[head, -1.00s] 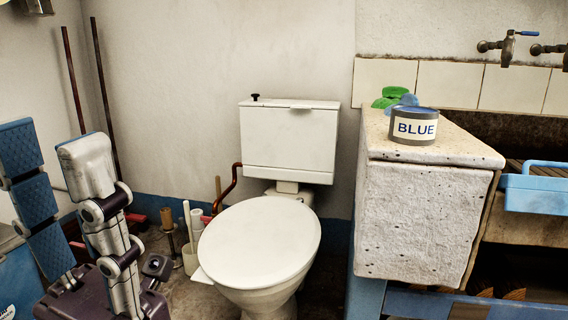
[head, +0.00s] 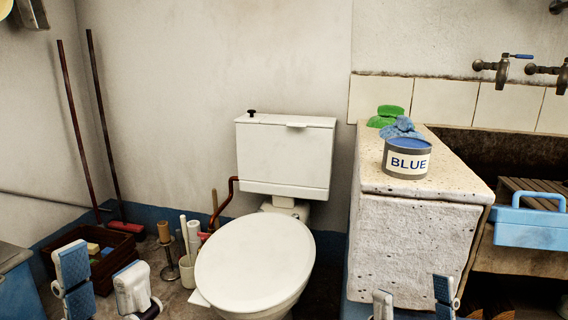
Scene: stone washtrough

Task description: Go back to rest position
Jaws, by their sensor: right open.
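My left gripper (head: 102,283) is low at the left of the head view. Its two fingers, one showing a blue pad, stand apart with nothing between them. My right gripper (head: 414,300) shows only its fingertips at the bottom edge, in front of the stone block (head: 408,245). These fingertips are apart and empty. The rest of both grippers is cut off by the frame. Neither gripper is holding anything.
A tin labelled BLUE (head: 407,162) stands on the stone block, with blue (head: 401,127) and green (head: 384,117) crumpled items behind it. A toilet (head: 255,262) stands in the middle. A blue caddy (head: 528,228) is at the right. A dark crate (head: 108,265) lies behind my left gripper.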

